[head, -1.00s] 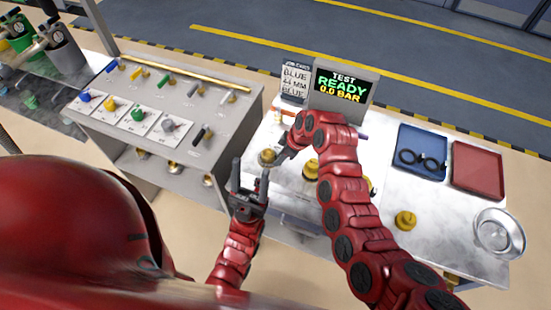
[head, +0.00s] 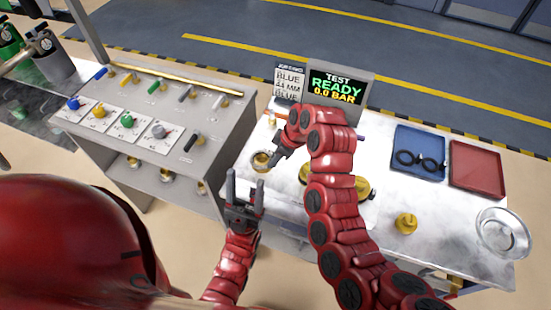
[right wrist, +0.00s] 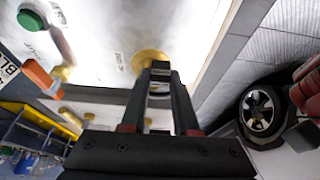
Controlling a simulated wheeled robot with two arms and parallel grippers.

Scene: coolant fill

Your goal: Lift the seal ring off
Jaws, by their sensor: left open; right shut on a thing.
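In the head view, a round brass fitting (head: 261,160) stands at the left edge of the work table, with a ring-like open top. My right gripper (head: 278,158) reaches down beside it. In the right wrist view, my right gripper's fingertips (right wrist: 160,72) are closed on a small dark piece, apparently the seal ring (right wrist: 160,78), mostly hidden by the fingers. The brass fitting (right wrist: 148,59) shows right behind the tips; I cannot tell whether the piece still touches it. My left gripper (head: 246,177) is open and empty, in front of the table's left edge.
A screen (head: 338,87) reading TEST READY 0.0 BAR stands at the back. A blue tray (head: 432,139) with black rings, a red tray (head: 475,168), a metal bowl (head: 503,233) and a brass part (head: 406,223) are on the right. A grey valve bench (head: 222,115) stands left.

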